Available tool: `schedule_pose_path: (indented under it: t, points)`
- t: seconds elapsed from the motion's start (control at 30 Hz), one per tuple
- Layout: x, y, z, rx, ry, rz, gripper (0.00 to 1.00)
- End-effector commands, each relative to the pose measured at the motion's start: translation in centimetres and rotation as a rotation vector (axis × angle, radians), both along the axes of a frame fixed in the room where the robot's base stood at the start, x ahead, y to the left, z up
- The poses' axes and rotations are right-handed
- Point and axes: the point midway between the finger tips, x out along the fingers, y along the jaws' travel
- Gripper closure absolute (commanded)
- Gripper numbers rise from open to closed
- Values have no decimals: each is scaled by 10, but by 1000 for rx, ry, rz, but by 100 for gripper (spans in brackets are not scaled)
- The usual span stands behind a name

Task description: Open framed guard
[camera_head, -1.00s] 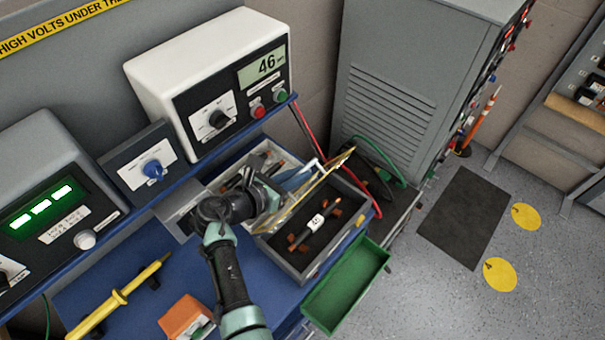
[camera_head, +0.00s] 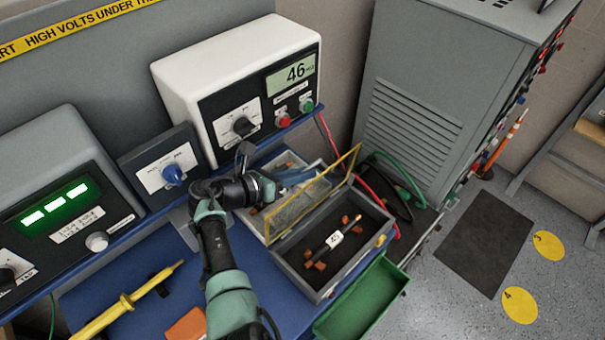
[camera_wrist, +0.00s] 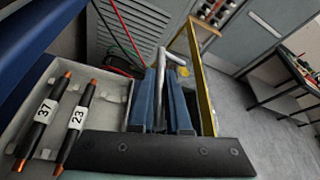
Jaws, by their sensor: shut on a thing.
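The framed guard (camera_head: 318,196) is a clear panel with a yellow frame. In the head view it stands raised and tilted along the left side of an open grey box (camera_head: 283,262). My gripper (camera_head: 292,180) is at the guard's upper left side. In the wrist view my two blue fingers (camera_wrist: 161,95) are closed around a silver bar (camera_wrist: 160,78), which looks like the guard's handle. The guard's yellow frame (camera_wrist: 203,85) shows just right of the fingers.
A labelled fuse (camera_head: 334,239) lies in the box's dark interior. A light grey tray (camera_wrist: 48,82) beside it holds fuses marked 37 and 23. A green bin (camera_head: 362,300) is in front. The white meter unit (camera_head: 235,80) stands close behind my wrist.

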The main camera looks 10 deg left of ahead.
Motion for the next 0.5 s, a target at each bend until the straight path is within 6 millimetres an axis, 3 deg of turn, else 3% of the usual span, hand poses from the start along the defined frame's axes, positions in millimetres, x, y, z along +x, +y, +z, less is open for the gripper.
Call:
schedule_pose_path:
  t: [0.2,0.23,0.37,0.5]
  points:
    - [-1,1,-2,3,2,1,100]
    - [-1,0,-2,3,2,1,82]
    - [-1,0,-2,3,2,1,58]
    - [-1,0,-1,2,2,0,55]
